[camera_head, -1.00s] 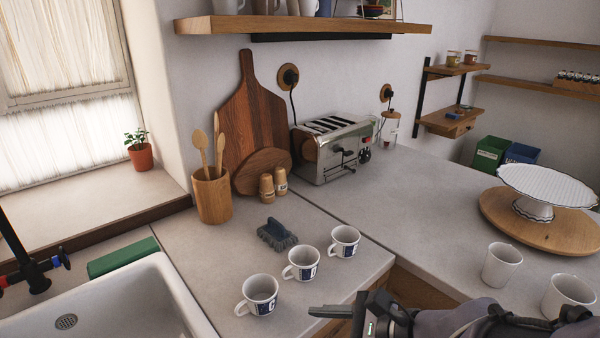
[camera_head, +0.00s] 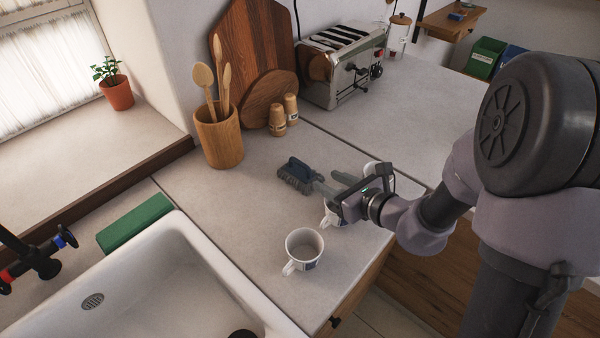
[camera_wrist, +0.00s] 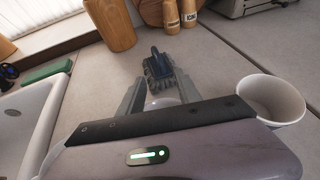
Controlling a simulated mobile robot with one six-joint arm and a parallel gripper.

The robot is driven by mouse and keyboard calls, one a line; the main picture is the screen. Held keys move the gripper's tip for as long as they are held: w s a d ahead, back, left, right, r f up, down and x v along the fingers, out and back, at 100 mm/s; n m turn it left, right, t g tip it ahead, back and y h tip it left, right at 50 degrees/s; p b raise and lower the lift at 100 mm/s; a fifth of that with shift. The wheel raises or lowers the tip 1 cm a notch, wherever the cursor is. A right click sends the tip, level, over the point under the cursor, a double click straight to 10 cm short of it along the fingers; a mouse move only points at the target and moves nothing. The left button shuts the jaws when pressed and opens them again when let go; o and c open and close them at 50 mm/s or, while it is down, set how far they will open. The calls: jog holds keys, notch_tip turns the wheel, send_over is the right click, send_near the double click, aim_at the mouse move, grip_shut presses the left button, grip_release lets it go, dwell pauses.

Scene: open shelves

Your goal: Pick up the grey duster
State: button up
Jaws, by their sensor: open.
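The grey duster (camera_head: 299,173), a dark handle over grey bristles, lies on the counter between the utensil pot and the mugs. In the wrist view the duster (camera_wrist: 159,68) is straight ahead, just beyond and between my fingertips. My gripper (camera_head: 327,184) is open, with its fingers pointing at the duster from the right in the head view. In the wrist view my gripper (camera_wrist: 158,88) shows a finger on each side and nothing clearly held between them. Whether a finger touches the duster cannot be told.
A white mug (camera_head: 304,247) stands in front of my gripper. Other mugs are partly hidden under it; one mug (camera_wrist: 270,98) is close on the right in the wrist view. A wooden utensil pot (camera_head: 218,138), shakers (camera_head: 283,113) and a toaster (camera_head: 341,62) stand behind. The sink (camera_head: 180,285) is at left.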

aim_at(310, 171)
jog(key=b+x, duration=0.1)
jog(key=x, duration=0.7)
jog(key=shift+b, duration=0.4)
jog(key=shift+r, duration=0.15)
grip_shut()
